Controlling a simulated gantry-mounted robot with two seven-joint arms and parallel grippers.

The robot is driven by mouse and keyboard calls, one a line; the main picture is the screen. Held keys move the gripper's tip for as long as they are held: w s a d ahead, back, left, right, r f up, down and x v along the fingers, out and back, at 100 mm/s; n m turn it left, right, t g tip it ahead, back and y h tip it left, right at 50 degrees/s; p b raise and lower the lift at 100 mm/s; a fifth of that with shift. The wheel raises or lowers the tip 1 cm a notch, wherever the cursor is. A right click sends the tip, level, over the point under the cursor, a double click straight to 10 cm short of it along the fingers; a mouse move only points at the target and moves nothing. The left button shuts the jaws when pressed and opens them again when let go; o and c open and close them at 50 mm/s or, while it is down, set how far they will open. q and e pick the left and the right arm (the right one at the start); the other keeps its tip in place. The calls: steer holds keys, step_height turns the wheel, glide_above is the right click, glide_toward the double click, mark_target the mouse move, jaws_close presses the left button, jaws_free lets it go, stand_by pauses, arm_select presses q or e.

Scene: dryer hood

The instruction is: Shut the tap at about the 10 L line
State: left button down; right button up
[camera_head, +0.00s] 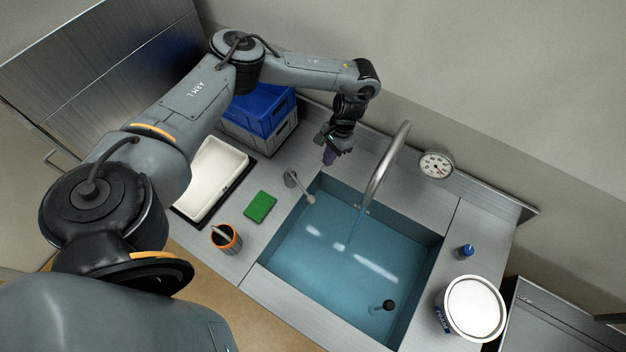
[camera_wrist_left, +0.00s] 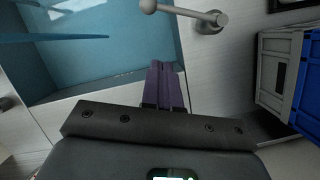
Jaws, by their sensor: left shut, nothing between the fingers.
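The curved metal tap spout (camera_head: 385,165) arches over the sink's back edge. A thin water stream (camera_head: 354,225) falls from it into the bluish water (camera_head: 330,262) in the basin. The tap lever (camera_head: 301,187), with a round knob, stands at the basin's left back corner; it also shows at the top of the left wrist view (camera_wrist_left: 185,13). My left gripper (camera_head: 329,158) is shut and empty, its purple fingers (camera_wrist_left: 166,86) above the counter behind the lever, apart from it. I cannot make out a 10 L line. My right gripper is not in view.
A round dial (camera_head: 436,165) is at the back wall. Blue and grey crates (camera_head: 262,112) stand behind my left arm. A green sponge (camera_head: 260,206), an orange-rimmed cup (camera_head: 226,239) and a white tray (camera_head: 213,178) are left of the sink. A white bucket (camera_head: 474,307) stands right.

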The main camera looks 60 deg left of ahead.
mark_target(301, 187)
arm_select(q)
steer(key=s+f+b, duration=0.2)
steer(key=s+f, duration=0.4)
steer(key=f, duration=0.3)
steer(key=shift+s+f, duration=0.25)
steer(key=shift+f, duration=0.1)
steer(key=shift+b, duration=0.3)
